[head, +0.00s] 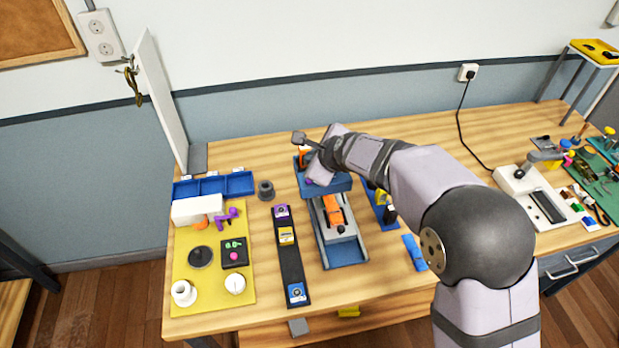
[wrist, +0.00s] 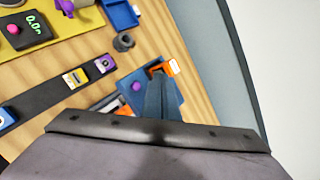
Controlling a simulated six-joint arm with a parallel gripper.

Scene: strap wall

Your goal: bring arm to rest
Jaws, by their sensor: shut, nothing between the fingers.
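My arm reaches in from the right in the head view, with its hand over the back of a blue stand (head: 340,185) in the middle of the bench. My gripper (wrist: 162,80) shows in the wrist view as two narrow fingers close together, with nothing held. Its fingertips lie in line with an orange and white piece (wrist: 170,68) at the blue stand (wrist: 132,82); I cannot tell whether they touch. In the head view the fingers are mostly hidden by the hand.
A black strip (head: 290,262) with modules lies left of the stand. A yellow mat (head: 182,250) holds several items. Blue bins (head: 240,183) and a dark grey cup (head: 266,190) stand behind. A white machine (head: 530,195) stands right. A white panel (head: 160,100) stands upright at the back left.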

